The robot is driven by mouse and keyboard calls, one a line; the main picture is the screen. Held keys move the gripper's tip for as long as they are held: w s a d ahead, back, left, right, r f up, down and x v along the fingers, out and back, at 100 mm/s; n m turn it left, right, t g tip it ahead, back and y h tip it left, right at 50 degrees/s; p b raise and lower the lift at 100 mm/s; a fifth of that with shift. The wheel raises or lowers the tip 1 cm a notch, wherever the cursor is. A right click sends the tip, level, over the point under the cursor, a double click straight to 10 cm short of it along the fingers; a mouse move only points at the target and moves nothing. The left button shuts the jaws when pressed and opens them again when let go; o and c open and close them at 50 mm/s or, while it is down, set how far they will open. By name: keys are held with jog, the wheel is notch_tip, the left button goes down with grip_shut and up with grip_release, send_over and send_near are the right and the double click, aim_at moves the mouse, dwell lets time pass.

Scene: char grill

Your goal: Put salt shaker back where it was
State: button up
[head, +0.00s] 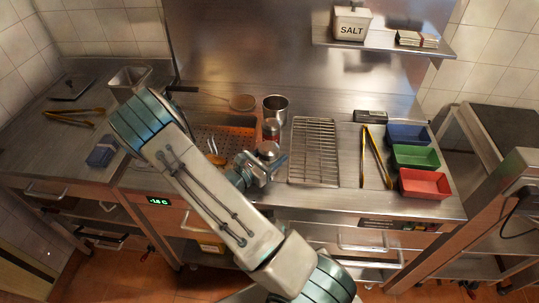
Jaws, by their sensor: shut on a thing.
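My gripper (272,163) is over the front of the steel counter, just left of the wire rack. It is shut on a small shaker with a round silver top (268,149), which I take to be the salt shaker. The gripper and wrist hide its lower part, so I cannot tell whether it touches the counter. Right behind it stands another small container with a reddish body (271,128). A steel cup (276,106) stands behind that one. A white box marked SALT (351,23) sits on the wall shelf.
The wire rack (314,150) lies to the right, then tongs (376,157) and blue (408,134), green (416,156) and red (425,183) trays. A perforated grill area (223,138) lies left, partly behind my arm.

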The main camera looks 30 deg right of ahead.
jog(key=shift+f, duration=0.15)
jog(key=o, duration=1.1)
jog(key=shift+o, duration=0.2)
